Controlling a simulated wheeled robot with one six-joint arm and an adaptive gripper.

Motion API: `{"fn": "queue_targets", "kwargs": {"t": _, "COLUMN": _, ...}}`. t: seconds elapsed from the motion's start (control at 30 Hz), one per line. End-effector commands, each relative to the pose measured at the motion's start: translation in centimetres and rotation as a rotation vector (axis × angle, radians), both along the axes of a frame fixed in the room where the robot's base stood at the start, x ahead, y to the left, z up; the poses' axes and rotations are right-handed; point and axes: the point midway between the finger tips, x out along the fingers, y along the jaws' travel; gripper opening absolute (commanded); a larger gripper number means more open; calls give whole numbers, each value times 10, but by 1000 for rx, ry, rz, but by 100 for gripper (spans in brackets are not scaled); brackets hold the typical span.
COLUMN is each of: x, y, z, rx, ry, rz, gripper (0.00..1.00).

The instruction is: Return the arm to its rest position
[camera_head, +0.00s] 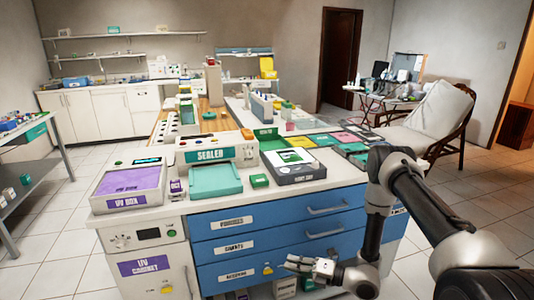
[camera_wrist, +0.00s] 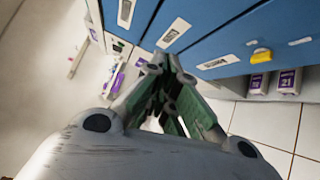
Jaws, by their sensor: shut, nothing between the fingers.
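My gripper (camera_head: 297,265) is low in front of the blue drawers (camera_head: 275,222) of the counter in the head view. Its fingers are shut with nothing between them. My arm reaches in from the lower right and bends down to it. In the wrist view my gripper (camera_wrist: 160,70) points toward the blue drawer fronts (camera_wrist: 210,25), its fingertips close together. I cannot tell the exact gap between the fingertips and the drawer fronts.
The counter top holds a purple UV box (camera_head: 128,184), a teal sealer (camera_head: 214,180) and a black-framed tray (camera_head: 292,168). A yellow tag (camera_wrist: 261,56) is on the drawers. White boxes (camera_wrist: 288,82) stand underneath. A cushioned chair (camera_head: 440,112) stands right. Tiled floor (camera_head: 490,205) is open.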

Motion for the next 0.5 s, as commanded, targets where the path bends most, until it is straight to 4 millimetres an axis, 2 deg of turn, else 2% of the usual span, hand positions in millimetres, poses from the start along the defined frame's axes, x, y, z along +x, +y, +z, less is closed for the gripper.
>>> {"fn": "queue_targets", "kwargs": {"t": 0.03, "x": -22, "y": 2, "z": -4, "rx": -40, "ry": -39, "rz": 68, "gripper": 0}}
{"fn": "queue_targets", "kwargs": {"t": 0.13, "x": -67, "y": 4, "z": -6, "rx": -100, "ry": -126, "rz": 218, "gripper": 0}}
{"fn": "queue_targets", "kwargs": {"t": 0.2, "x": -95, "y": -1, "z": 6, "rx": -139, "ry": -231, "rz": 347, "gripper": 0}}
{"fn": "queue_targets", "kwargs": {"t": 0.3, "x": -124, "y": -13, "z": 33, "rx": -183, "ry": -413, "rz": 529, "gripper": 0}}
{"fn": "queue_targets", "kwargs": {"t": 0.5, "x": -159, "y": -50, "z": 88, "rx": -243, "ry": -778, "rz": 844, "gripper": 0}}
